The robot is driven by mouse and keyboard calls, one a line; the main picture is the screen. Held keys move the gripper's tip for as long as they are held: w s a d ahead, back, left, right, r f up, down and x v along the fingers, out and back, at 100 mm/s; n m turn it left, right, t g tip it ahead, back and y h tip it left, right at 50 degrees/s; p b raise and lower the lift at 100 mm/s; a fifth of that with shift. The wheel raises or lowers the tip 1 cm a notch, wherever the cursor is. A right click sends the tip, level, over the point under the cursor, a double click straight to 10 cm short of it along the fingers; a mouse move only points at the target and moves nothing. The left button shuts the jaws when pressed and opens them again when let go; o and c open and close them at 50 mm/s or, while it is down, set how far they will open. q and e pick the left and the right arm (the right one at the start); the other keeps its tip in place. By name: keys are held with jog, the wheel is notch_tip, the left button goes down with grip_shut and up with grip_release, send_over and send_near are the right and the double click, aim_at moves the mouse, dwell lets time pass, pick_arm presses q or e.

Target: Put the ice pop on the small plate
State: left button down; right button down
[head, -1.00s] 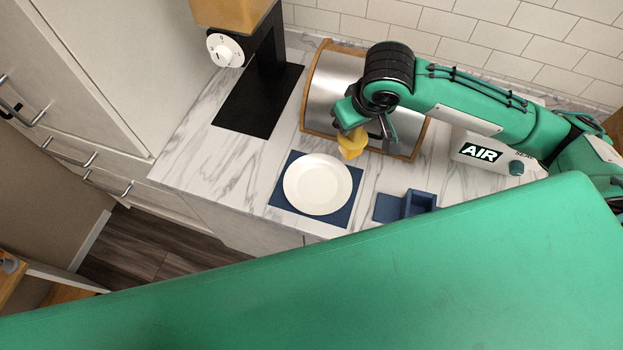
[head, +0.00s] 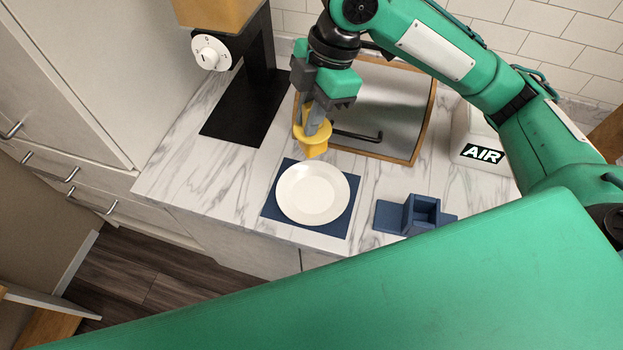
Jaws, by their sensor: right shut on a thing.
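The ice pop (head: 314,146) is yellow, with a wide rim and a block-like lower part. My right gripper (head: 314,118) is shut on it and holds it up, pointing down, just behind the small plate in the picture. The small white round plate (head: 313,194) lies empty on a dark blue mat (head: 336,229) on the marble counter. The ice pop looks apart from the plate; its exact height is hard to tell. My left gripper is not in view.
A steel and wood box with a dark handle (head: 392,112) stands behind the plate. A blue holder (head: 424,214) is to the right. My green arm part covers the front.

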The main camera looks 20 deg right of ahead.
notch_tip(320, 180, down, 18)
jog(key=shift+d+r+p, duration=0.1)
jog(key=shift+p, duration=0.9)
jog(key=c, duration=1.4)
grip_release()
jog(key=shift+o, duration=0.2)
jog(key=b+v, duration=0.2)
jog(key=v, duration=1)
